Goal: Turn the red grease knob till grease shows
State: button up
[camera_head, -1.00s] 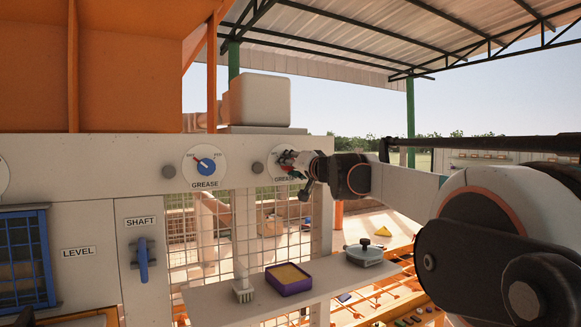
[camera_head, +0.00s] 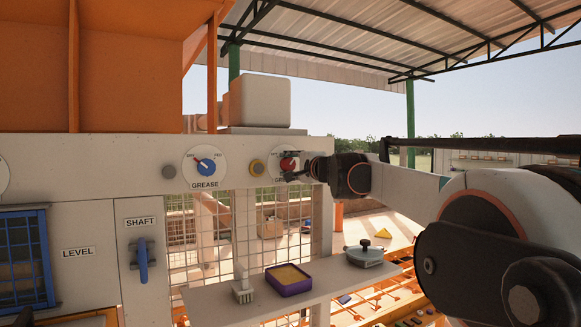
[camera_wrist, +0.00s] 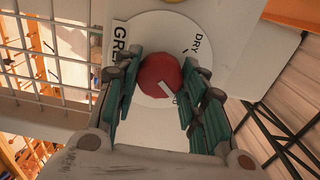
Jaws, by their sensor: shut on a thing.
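The red grease knob (camera_head: 287,163) sits on a round white dial on the press's upper panel; it shows large in the wrist view (camera_wrist: 160,75). The dial is marked DRY and GREASE; part of its lettering is hidden. The knob's white pointer faces the lower right in the wrist view, away from DRY. My gripper (camera_wrist: 158,84) has its green-padded fingers on both sides of the knob, shut on it.
A blue grease knob (camera_head: 205,165) on another dial is to the left, with a plain grey fitting (camera_head: 169,171) beside it. Below, a shelf (camera_head: 215,300) holds a brush (camera_head: 243,291), a purple tub (camera_head: 289,286) and a lidded pot (camera_head: 364,257).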

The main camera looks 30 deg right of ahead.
jog(key=shift+m, duration=0.6)
jog(key=shift+f, duration=0.1)
jog(key=o, duration=1.1)
jog(key=shift+s, duration=0.1)
jog(key=s, duration=0.7)
jog(key=shift+s+d, duration=0.15)
jog(key=shift+s, duration=0.05)
